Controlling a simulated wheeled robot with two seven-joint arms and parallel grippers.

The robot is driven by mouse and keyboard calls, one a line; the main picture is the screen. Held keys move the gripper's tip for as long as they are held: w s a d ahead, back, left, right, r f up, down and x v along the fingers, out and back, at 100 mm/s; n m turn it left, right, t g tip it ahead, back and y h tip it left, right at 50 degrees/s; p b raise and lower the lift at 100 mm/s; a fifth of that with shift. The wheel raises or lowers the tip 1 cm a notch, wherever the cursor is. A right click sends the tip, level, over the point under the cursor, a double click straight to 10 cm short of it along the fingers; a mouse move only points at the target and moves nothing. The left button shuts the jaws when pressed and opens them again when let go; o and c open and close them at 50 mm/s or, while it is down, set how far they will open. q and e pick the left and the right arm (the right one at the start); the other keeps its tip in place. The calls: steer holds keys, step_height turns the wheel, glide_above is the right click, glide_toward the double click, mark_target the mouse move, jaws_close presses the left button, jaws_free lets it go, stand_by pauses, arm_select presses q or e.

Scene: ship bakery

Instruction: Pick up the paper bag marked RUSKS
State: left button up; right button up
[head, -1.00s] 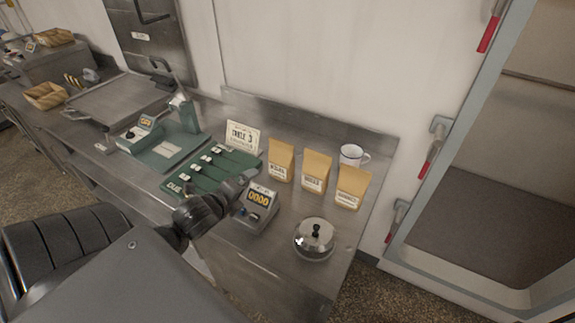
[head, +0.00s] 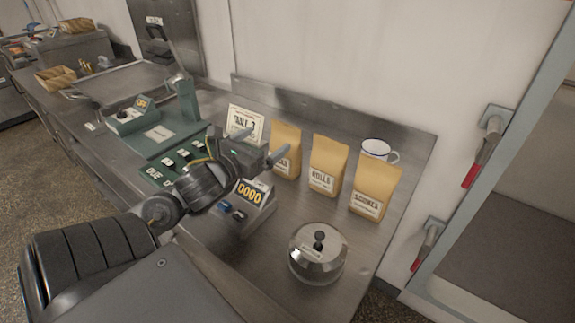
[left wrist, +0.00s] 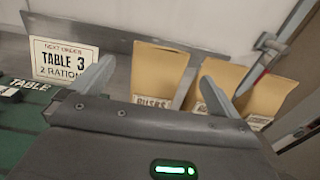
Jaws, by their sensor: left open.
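The RUSKS paper bag (head: 286,148) stands upright on the steel counter, leftmost of three tan bags. My left gripper (head: 260,145) is open in front of it and partly covers its label in the head view. In the left wrist view the RUSKS bag (left wrist: 158,72) stands beyond and between the two spread fingers (left wrist: 168,85), its label partly hidden by the gripper body. No contact with the bag is visible. My right gripper is not in view.
The ROLLS bag (head: 328,165) and SCONES bag (head: 374,190) stand to the right, with a white mug (head: 377,150) behind. A TABLE 3 card (head: 246,124) stands left.

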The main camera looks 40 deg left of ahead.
mark_target(285, 126)
arm_select(q)
steer(key=w, duration=0.2)
steer(key=w+p, duration=0.1)
steer(key=w, duration=0.2)
steer(key=shift+w+a+r, duration=0.15)
steer(key=shift+w, duration=0.3)
steer(key=w+p, duration=0.1)
steer(key=w, duration=0.2)
steer(key=w+p, duration=0.1)
steer(key=shift+w+a+r+p, duration=0.15)
steer(key=shift+w+a+p, duration=0.15)
steer(key=shift+w, duration=0.3)
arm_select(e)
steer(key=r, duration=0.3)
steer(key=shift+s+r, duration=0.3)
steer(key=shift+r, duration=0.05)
arm_select(q)
steer(key=shift+c, duration=0.3)
steer(key=c, duration=1.1)
steer(key=shift+o, duration=0.2)
